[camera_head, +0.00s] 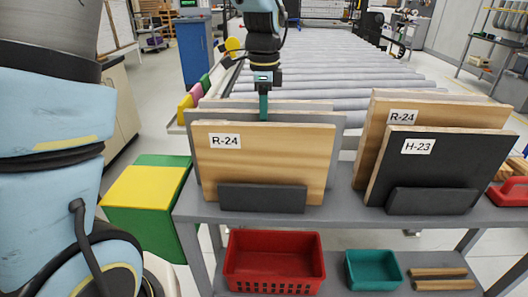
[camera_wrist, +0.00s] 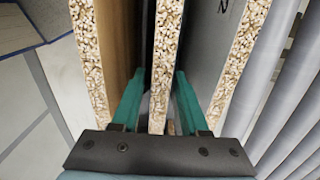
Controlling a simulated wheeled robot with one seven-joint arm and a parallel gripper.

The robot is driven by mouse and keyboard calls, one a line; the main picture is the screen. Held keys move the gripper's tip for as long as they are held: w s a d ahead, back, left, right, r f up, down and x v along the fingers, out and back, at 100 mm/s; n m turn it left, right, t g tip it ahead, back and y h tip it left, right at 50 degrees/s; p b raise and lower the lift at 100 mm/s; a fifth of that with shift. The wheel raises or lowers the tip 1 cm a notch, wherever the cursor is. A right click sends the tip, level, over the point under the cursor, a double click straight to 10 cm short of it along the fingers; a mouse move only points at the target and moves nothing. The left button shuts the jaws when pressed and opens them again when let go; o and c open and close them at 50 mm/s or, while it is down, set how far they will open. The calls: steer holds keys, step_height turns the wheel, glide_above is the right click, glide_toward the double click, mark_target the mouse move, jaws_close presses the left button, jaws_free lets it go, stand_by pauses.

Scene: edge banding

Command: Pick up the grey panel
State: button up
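A grey panel (camera_head: 340,132) stands upright in the left rack, behind a wood panel labelled R-24 (camera_head: 265,165) that hides most of it. My gripper (camera_head: 263,108) points down from above, just behind the front wood panel. In the wrist view, my gripper (camera_wrist: 160,95) has its two teal fingers on either side of the middle panel (camera_wrist: 160,90). Narrow gaps show beside that panel, so the fingers look open. The right panel there (camera_wrist: 213,60) shows a grey face with part of a label. The lower ends of the panels are hidden.
The fingers sit in tight gaps between a wood panel (camera_wrist: 115,45) and the grey-faced panel. A right rack holds panels labelled R-24 (camera_head: 440,108) and H-23 (camera_head: 440,165). A roller conveyor (camera_head: 340,75) lies behind. Red (camera_head: 275,262) and teal (camera_head: 372,270) bins are below.

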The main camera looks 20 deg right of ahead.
jaws_close()
stand_by(0.9)
steer(key=shift+r, duration=0.1)
